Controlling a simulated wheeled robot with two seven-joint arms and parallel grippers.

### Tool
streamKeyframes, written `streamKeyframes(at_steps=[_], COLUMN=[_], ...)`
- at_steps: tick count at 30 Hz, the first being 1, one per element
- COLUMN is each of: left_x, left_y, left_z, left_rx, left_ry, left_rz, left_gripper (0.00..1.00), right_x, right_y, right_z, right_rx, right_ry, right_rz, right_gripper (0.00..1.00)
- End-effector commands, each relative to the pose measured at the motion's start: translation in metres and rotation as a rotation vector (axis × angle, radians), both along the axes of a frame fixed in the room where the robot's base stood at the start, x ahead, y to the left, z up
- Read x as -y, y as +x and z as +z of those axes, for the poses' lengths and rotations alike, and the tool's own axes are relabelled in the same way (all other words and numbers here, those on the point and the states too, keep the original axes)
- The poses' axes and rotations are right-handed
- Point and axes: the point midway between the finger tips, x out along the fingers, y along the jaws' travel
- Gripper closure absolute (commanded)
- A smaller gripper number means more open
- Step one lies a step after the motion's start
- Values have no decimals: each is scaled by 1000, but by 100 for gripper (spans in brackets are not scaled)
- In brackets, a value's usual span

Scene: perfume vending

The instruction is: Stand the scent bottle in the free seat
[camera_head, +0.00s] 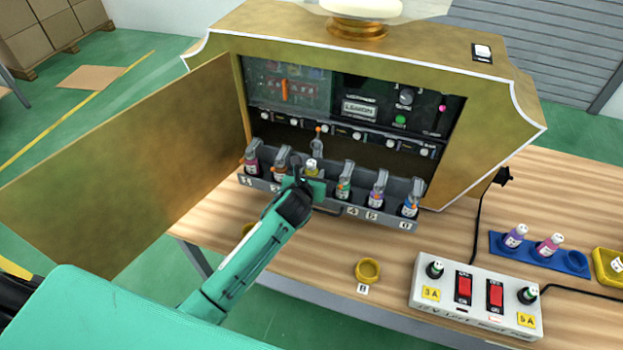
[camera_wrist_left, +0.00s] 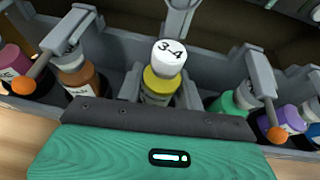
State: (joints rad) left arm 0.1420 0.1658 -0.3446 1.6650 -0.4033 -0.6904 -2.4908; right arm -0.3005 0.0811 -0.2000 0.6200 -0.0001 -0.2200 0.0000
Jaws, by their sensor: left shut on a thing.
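The scent bottle (camera_head: 311,169) is yellow with a white cap. In the left wrist view the bottle (camera_wrist_left: 160,87) shows its cap, marked 3-4, from above. My left gripper (camera_head: 304,184) is shut on it at the grey rack (camera_head: 330,202) inside the open machine. The bottle is at the gap between the second bottle from the left and the green one. The lever (camera_head: 318,143) behind this seat is raised. The bottle looks roughly upright. Its base is hidden, so I cannot tell whether it touches the seat floor. My right gripper is not in view.
Neighbouring seats hold bottles, including an orange-brown one (camera_wrist_left: 82,75) and a green one (camera_wrist_left: 232,103), under lowered levers. The open door (camera_head: 130,170) stands left. A yellow ring (camera_head: 367,270), a power strip (camera_head: 475,296) and a blue tray (camera_head: 540,255) with two bottles are on the table.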

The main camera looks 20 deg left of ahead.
Motion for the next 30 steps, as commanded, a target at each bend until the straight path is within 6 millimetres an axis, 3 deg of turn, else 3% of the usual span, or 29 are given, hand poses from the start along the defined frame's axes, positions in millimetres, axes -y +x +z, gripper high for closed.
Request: streamKeyframes(at_steps=[5,16,17,19,30], left_x=[0,0,0,0,0], left_y=[0,0,0,0,0], left_z=[-20,-24,-23,-23,-20], left_rx=[0,1,1,1,1], left_ry=[-2,1,1,0,-2], left_rz=[1,0,0,0,1], left_gripper=[88,88,57,44,41], right_x=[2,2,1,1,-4], right_y=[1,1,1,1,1], right_z=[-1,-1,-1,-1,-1], right_rx=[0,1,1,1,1], right_ry=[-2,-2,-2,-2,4], right_rz=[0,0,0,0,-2], right_gripper=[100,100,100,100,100])
